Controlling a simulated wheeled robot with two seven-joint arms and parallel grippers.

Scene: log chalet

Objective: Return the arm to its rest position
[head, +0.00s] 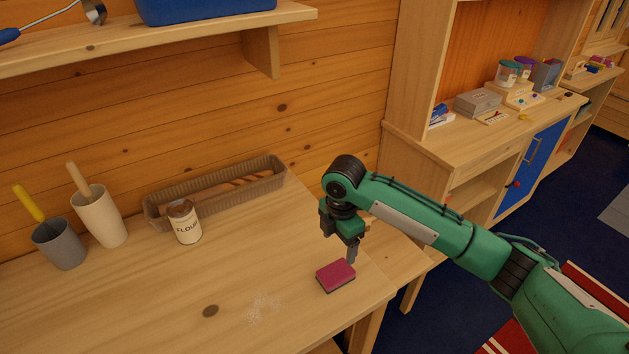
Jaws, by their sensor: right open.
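My right arm comes in from the right, green with black joints. Its gripper (352,250) points down and is open and empty just above and behind a magenta sponge (336,274) with a dark underside. The sponge lies flat near the right end of the wooden table (150,310). The gripper appears apart from the sponge. My left gripper is not in view.
A flour tin (184,222), a wicker basket (215,192) with a bread stick, a cream cup (100,217) and a grey cup (60,244) stand along the back. White powder (263,307) lies on the tabletop. A shelf (200,35) hangs above. A wooden cabinet (480,150) stands to the right.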

